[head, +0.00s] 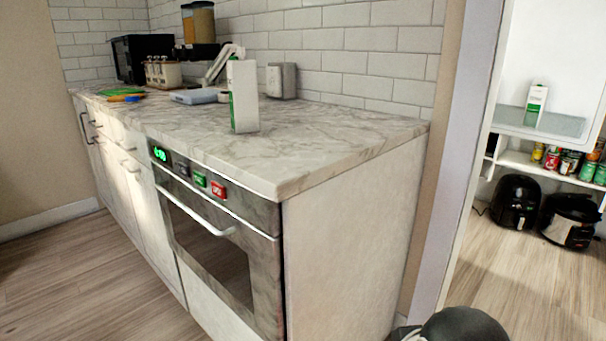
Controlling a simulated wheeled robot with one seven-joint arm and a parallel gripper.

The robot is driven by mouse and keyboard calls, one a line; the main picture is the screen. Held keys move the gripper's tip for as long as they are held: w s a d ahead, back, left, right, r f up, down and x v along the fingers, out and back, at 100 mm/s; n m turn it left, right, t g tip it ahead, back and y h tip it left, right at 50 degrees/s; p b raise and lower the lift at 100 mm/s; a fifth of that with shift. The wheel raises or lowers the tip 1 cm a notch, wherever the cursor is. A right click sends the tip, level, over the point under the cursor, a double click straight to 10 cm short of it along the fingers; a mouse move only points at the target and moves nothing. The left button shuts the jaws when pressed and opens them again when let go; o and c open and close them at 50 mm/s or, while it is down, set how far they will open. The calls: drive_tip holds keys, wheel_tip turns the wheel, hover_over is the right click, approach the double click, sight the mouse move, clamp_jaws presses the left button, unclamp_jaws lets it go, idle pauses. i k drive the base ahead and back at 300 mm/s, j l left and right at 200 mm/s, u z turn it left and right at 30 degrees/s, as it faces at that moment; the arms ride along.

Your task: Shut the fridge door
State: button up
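A white panel (553,45) with a pale glassy shelf (545,122) shows at the right edge, beyond a doorway. It may be part of the fridge, but the frame cuts it off and I cannot tell door from body. A white and green carton (536,100) stands upright on that shelf. No fridge handle or hinge is visible. My gripper's fingers are not in view; only a dark rounded part, likely of my arm, shows at the bottom edge.
A marble-topped counter (330,135) with a built-in oven (215,245) fills the middle. Another carton (243,95) stands on it. Beyond the doorway, cans (570,163) sit on a low shelf above two dark appliances (515,202) (570,220). Wooden floor is clear at left.

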sight(562, 43)
drive_tip(key=i+l+u, duration=0.15)
drive_tip(key=l, duration=0.45)
drive_tip(key=i+l+u, duration=0.15)
drive_tip(key=l, duration=0.5)
drive_tip(key=i+l+u, duration=0.15)
drive_tip(key=l, duration=0.5)
drive_tip(key=i+l+u, duration=0.1)
drive_tip(key=l, duration=0.55)
drive_tip(key=i+l, duration=0.15)
drive_tip(key=l, duration=0.2)
drive_tip(key=i+l+u, duration=0.2)
drive_tip(key=i+l, duration=0.15)
drive_tip(key=l, duration=0.3)
drive_tip(key=i+l, duration=0.15)
drive_tip(key=l, duration=0.2)
drive_tip(key=i+l+u, duration=0.1)
drive_tip(key=l, duration=0.25)
drive_tip(key=i+l, duration=0.2)
drive_tip(key=l, duration=0.15)
drive_tip(key=u, duration=0.05)
